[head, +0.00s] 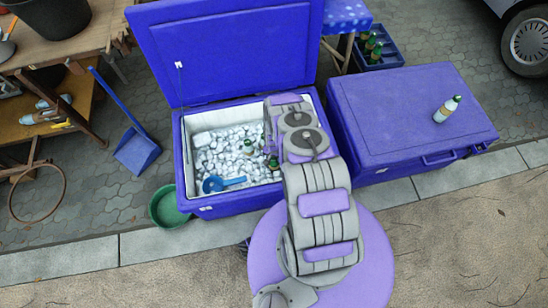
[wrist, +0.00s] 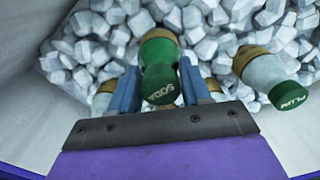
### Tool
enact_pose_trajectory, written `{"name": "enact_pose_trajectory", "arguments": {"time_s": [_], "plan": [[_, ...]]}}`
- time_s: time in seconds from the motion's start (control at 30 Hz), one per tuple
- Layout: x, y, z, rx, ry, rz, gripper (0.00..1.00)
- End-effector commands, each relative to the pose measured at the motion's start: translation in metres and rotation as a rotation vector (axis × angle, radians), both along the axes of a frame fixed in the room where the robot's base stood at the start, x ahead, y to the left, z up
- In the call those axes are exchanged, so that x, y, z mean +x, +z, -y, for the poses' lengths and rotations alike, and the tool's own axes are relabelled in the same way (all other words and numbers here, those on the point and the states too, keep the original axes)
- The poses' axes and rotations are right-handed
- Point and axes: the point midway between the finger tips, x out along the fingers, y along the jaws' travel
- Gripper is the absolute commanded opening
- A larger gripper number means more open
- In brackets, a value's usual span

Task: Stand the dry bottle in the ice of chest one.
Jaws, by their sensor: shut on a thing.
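The open blue chest (head: 187,160) holds a bed of white ice (head: 215,140). My arm reaches down into its right side. In the wrist view, my gripper (wrist: 159,85) is shut on a green-capped bottle marked SODA (wrist: 160,92), one blue finger on each side. Ice (wrist: 110,25) lies around and beyond it; whether its base touches the ice is hidden. A second bottle, with a PLUM cap (wrist: 288,95), leans in the ice to the right. Part of another bottle (wrist: 213,86) shows behind the right finger.
A closed blue chest (head: 390,115) stands to the right, with one green-capped bottle (head: 447,108) on its lid. A blue scoop (head: 223,184) lies on the ice at the front left. The raised lid (head: 225,45) stands behind. A green bowl (head: 168,207) sits at the front left corner.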

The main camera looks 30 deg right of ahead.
Motion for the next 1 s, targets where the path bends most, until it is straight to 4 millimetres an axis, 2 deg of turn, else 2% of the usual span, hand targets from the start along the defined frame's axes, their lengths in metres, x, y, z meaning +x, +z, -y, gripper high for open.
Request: {"name": "enact_pose_trajectory", "arguments": {"time_s": [0.37,0.4,0.7,0.87,1.0], "plan": [[-0.0008,0.0005,-0.0018,-0.001,-0.001,0.001,0.17],[-0.0007,0.0005,-0.0019,-0.001,-0.001,0.001,0.49],[-0.0010,0.0003,-0.0021,0.000,0.000,0.000,0.77],[-0.0009,0.0002,-0.0021,0.000,0.000,0.000,0.77],[-0.0010,0.0002,-0.0021,0.000,0.000,0.000,0.90]]}}
